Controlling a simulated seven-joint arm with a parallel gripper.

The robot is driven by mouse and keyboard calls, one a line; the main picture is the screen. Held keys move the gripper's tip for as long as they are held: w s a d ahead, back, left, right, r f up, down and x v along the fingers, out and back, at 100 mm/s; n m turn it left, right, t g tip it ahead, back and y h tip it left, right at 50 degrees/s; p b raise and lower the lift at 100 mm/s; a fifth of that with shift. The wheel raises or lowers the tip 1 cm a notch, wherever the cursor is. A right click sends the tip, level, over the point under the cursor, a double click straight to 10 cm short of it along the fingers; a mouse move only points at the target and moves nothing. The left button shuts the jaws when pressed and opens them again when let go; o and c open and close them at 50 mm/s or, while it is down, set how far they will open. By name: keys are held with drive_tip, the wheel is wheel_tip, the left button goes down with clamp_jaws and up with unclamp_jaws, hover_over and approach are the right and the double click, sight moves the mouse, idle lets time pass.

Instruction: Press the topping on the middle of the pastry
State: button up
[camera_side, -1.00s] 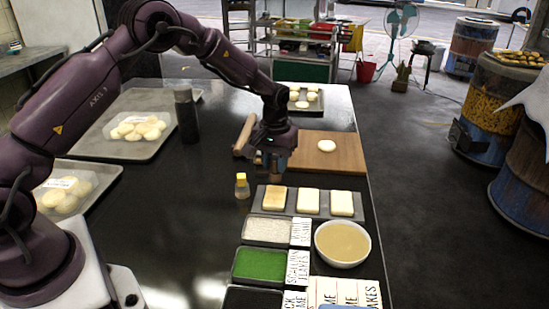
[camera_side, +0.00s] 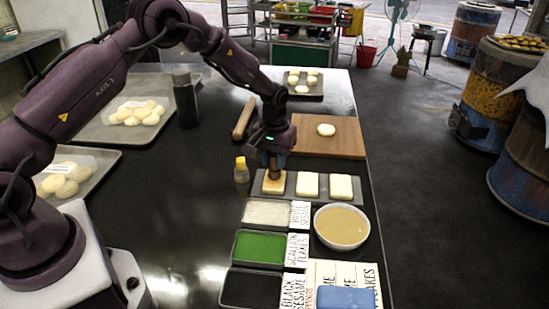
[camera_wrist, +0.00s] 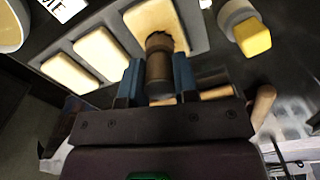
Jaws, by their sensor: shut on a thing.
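My gripper (camera_side: 276,155) is shut on a brown cylindrical stamp-like tool (camera_wrist: 159,72), held upright between blue fingers. It is over the leftmost pastry (camera_side: 267,187) in the side view. The tool's lower end appears to meet that square pale pastry, which also shows in the wrist view (camera_wrist: 148,17). A dark, ragged edge of topping shows around the tool's end there. Two more pastries, the middle one (camera_side: 308,185) and the right one (camera_side: 341,187), lie bare on the same grey tray (camera_side: 324,190). The tool hides the spot beneath it.
A yellow-capped bottle (camera_side: 241,171) stands just left of the tray. In front are trays of white sesame (camera_side: 267,212), green scallion flakes (camera_side: 259,248) and black sesame (camera_side: 252,289), and a bowl (camera_side: 342,227). A wooden board (camera_side: 340,146) and rolling pin (camera_side: 244,118) lie behind.

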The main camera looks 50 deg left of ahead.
drive_tip(key=shift+f, duration=0.65)
idle(1.4)
drive_tip(key=shift+r, duration=3.6)
